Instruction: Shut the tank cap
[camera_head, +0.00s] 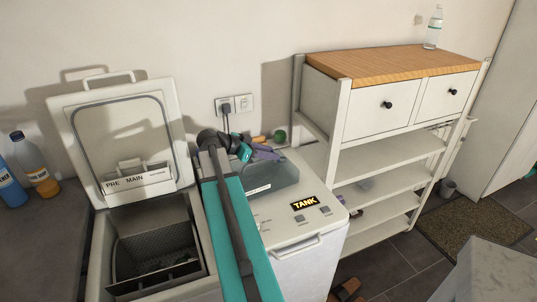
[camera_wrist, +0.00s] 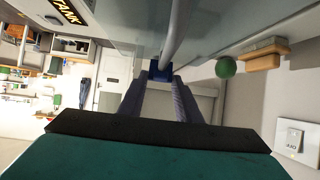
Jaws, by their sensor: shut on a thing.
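The right toploader (camera_head: 300,233) bears a black TANK label (camera_head: 304,202), which also shows in the wrist view (camera_wrist: 66,11). A smoky see-through cover (camera_head: 270,181) with a white strip lies on its top; I cannot tell whether it is fully down. My gripper (camera_head: 266,153) is at the back of this cover, partly hidden by my arm. In the wrist view my gripper (camera_wrist: 160,80) is shut on a small blue piece (camera_wrist: 158,70) at the end of a grey bar (camera_wrist: 176,32). I cannot tell for sure whether this is the tank cap.
The left toploader's lid (camera_head: 170,105) stands open over its drum (camera_head: 160,255). A green ball (camera_head: 279,135) and wooden blocks (camera_wrist: 262,56) lie behind the right toploader's cover. A shelf unit (camera_head: 385,185) stands close on the right. Bottles (camera_head: 34,168) stand at far left.

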